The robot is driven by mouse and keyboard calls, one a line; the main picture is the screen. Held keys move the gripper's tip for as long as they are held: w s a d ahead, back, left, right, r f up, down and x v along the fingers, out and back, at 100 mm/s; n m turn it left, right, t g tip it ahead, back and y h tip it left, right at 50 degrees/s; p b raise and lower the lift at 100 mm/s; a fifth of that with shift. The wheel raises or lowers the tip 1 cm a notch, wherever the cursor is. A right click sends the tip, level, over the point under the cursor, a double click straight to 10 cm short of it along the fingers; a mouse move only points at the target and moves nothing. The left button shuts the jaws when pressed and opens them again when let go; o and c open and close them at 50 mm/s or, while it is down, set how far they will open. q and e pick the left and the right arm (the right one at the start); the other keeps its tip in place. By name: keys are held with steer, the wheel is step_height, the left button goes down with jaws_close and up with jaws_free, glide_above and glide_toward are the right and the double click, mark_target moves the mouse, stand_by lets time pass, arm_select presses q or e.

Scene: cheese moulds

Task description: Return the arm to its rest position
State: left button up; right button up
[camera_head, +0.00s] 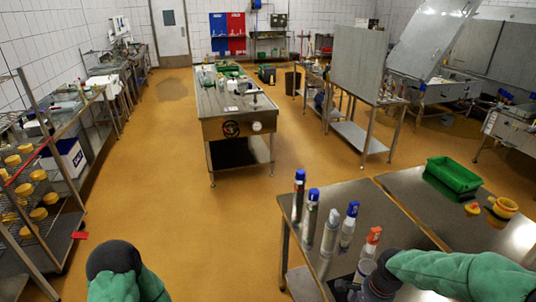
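My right arm comes in from the lower right in a green sleeve, over the near steel table (405,210). My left arm shows at the lower left only as a green sleeve and a dark rounded joint, over the floor and clear of the tables. Its gripper is out of view.
Several bottles stand upright on the near table: blue-capped ones (330,232) and an orange-capped one (370,242) close to my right arm. A green crate (454,176) and yellow moulds (503,207) are farther right. A shelf rack with yellow moulds stands left. The middle floor is clear.

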steer(key=s+a+f+n+y+b, duration=0.1)
steer(key=s+a+f+n+b, duration=0.2)
steer(key=f, duration=0.8)
steer(key=s+a+f+n+y+b, duration=0.1)
steer(key=s+a+f+n+b, duration=0.3)
steer(key=a+f, duration=0.4)
steer(key=s+a+f+n+b, duration=0.3)
steer(key=s+a+f+n, duration=0.1)
steer(key=f, duration=1.1)
steer(key=shift+a+f+n+y, duration=0.15)
steer(key=shift+a+n+y, duration=0.25)
steer(key=shift+a+n, duration=0.35)
steer(key=shift+s+a, duration=0.1)
